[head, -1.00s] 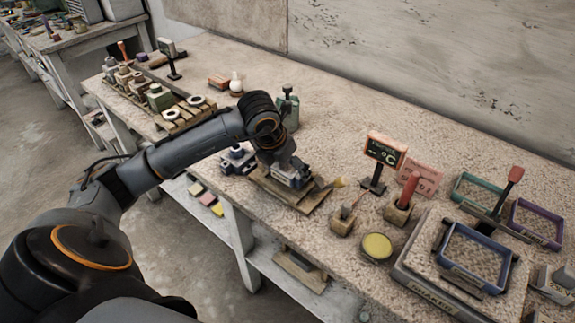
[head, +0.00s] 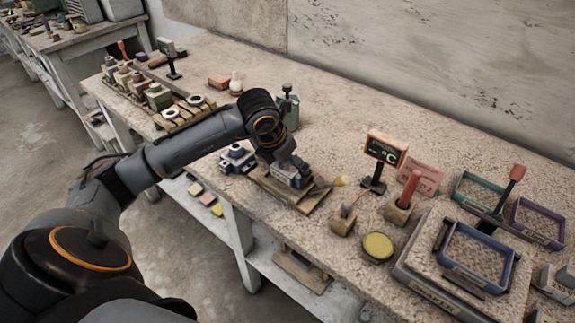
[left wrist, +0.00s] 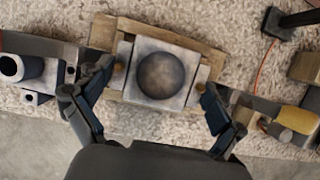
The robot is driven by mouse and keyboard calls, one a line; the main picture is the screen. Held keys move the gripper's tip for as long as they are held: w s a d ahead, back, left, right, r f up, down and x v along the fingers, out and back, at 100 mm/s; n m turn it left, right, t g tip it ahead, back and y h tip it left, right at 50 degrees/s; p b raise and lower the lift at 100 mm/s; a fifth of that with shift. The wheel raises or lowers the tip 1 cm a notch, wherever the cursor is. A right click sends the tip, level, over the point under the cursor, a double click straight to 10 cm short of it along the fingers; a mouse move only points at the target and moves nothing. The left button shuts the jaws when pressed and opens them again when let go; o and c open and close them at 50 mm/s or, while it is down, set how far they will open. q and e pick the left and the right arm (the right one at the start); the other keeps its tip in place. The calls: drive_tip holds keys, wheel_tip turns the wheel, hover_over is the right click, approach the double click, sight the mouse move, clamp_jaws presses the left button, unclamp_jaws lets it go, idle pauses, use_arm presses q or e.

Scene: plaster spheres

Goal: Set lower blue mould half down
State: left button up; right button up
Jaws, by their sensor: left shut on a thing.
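The lower blue mould half (head: 291,176) is a blue-grey block at a wooden board (head: 302,204) on the bench. In the left wrist view the mould half (left wrist: 187,62) shows a dark round hollow facing up, with the board's edge (left wrist: 103,32) around it. My left gripper (head: 283,163) is right over the block and shut on it. In the left wrist view the fingers of the left gripper (left wrist: 148,106) stand wide, one on each side. I cannot tell whether the block touches the board. My right gripper is not in view.
Another blue-grey mould piece (head: 237,158) stands left of the board. A green bottle-like tool (head: 288,108) is behind.

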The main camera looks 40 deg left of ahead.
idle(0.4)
use_arm(q)
drive_tip(key=shift+f+b, duration=1.2)
drive_tip(key=shift+f, duration=0.15)
drive_tip(key=o, duration=1)
drive_tip(key=shift+c, duration=0.2)
drive_tip(key=shift+r, duration=0.2)
drive_tip(key=shift+r+p, duration=1.2)
drive_tip(key=shift+r, duration=0.7)
drive_tip(key=shift+f, duration=0.1)
